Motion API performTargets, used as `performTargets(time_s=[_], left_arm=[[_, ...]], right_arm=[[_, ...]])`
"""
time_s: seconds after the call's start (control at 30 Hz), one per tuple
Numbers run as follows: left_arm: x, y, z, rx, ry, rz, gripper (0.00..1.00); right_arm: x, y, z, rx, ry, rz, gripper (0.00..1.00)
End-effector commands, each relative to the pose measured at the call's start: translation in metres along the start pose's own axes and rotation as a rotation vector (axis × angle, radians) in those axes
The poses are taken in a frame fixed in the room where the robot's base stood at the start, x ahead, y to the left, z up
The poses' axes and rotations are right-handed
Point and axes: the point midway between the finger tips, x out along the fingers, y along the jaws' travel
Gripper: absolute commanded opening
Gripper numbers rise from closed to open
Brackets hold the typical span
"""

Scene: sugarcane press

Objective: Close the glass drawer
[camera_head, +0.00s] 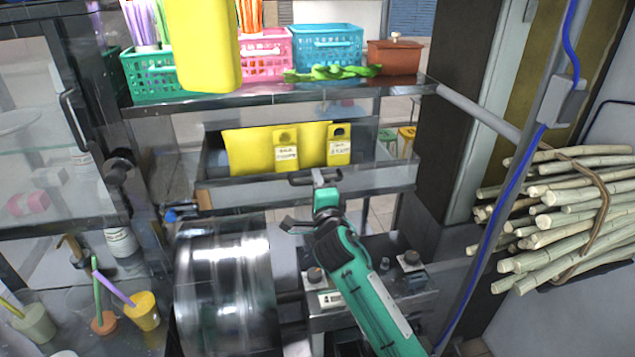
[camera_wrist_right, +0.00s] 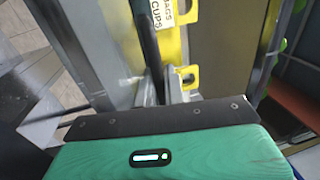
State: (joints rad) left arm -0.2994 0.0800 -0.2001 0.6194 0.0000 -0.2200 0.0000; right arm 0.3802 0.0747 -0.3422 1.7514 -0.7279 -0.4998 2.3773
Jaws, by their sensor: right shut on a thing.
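The drawer (camera_head: 240,198) hangs below the metal shelf, and its inside shows over its front wall. Yellow packs with labels stand in it, one reading CUPS in the right wrist view. A dark bar handle (camera_head: 300,180) sits on the drawer's front. My right gripper (camera_head: 322,180), on a green arm from below, is shut on this handle. In the right wrist view the fingers (camera_wrist_right: 165,88) close around the dark handle bar (camera_wrist_right: 147,40). How far the drawer stands out is hard to tell. My left gripper is not in view.
The shelf (camera_head: 270,100) above carries colored baskets and a green coil. A shiny metal drum (camera_head: 225,290) stands below left of the drawer. Cups with straws (camera_head: 143,310) stand at lower left. Sugarcane stalks (camera_head: 570,210) are stacked at right, behind a metal post with a blue cable.

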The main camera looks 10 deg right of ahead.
Motion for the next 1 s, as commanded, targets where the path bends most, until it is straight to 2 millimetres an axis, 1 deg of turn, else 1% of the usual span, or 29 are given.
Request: performTargets(time_s=[0.03,0.2,0.4,0.53,0.8,0.83,0.9,1.0], left_arm=[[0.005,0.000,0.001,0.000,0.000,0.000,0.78],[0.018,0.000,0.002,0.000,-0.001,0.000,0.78],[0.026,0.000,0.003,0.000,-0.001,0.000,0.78],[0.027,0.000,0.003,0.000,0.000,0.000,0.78],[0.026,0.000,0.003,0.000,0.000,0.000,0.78],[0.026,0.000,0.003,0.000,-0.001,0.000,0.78],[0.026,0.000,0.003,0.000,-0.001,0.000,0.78],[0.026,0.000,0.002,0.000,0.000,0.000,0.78]], right_arm=[[0.004,0.003,0.000,0.000,0.001,-0.001,0.00],[0.020,0.008,-0.001,0.002,0.003,0.000,0.00],[0.035,0.009,-0.001,0.001,0.001,0.000,0.00],[0.039,0.008,-0.001,0.000,0.001,-0.001,0.00],[0.039,0.006,-0.001,0.001,0.001,-0.002,0.00],[0.039,0.006,-0.001,0.001,0.001,-0.003,0.17],[0.039,0.006,-0.001,0.001,0.001,-0.003,0.30],[0.039,0.007,-0.001,0.001,0.001,-0.002,0.30]])
